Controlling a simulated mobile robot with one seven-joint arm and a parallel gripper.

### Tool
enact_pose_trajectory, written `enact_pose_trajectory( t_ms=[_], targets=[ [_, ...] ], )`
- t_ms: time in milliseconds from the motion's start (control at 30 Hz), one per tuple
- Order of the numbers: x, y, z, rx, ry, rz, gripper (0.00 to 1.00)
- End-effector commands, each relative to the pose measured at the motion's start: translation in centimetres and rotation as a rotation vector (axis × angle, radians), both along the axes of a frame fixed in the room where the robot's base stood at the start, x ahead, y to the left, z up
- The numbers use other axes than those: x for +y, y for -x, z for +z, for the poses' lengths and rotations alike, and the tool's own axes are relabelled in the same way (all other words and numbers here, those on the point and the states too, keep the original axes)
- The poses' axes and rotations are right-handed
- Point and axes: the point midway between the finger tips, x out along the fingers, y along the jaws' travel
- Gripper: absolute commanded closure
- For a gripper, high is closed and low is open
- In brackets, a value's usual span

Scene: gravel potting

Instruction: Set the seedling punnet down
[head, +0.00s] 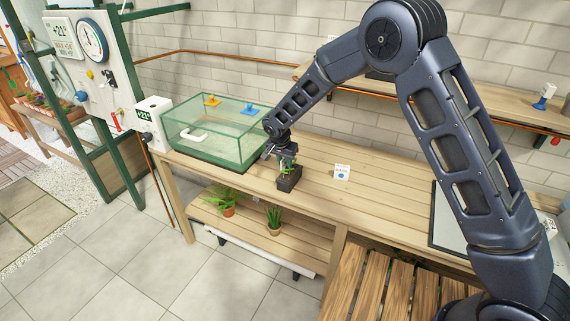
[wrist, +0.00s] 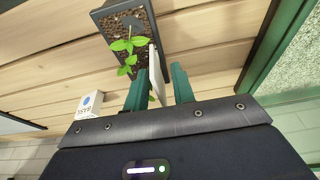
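The seedling punnet (head: 289,183) is a small dark box with brown soil and green leaves. In the head view it is at the bench's front part, right of the glass tank, and looks upright on the planks. In the wrist view the punnet (wrist: 104,18) is beyond my fingertips, with leaves towards them. A thin white tag (wrist: 155,68) rises from it between my fingers. My gripper (head: 287,156) is just above the punnet. In the wrist view my gripper (wrist: 160,82) has its teal fingers apart around the tag, with a gap on the right side.
The glass tank (head: 214,128) stands close on the left. A small white card with a blue dot (head: 342,172) stands to the right. Bare bench planks (head: 385,195) lie beyond it. Potted plants (head: 273,222) are on the lower shelf.

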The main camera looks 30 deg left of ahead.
Motion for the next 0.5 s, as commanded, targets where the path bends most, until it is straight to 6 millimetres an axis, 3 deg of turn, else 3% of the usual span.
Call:
enact_pose_trajectory(
  t_ms=[500],
  targets=[
    [0.1,2.5,9.0,-0.001,-0.003,0.002,0.75]
  ],
)
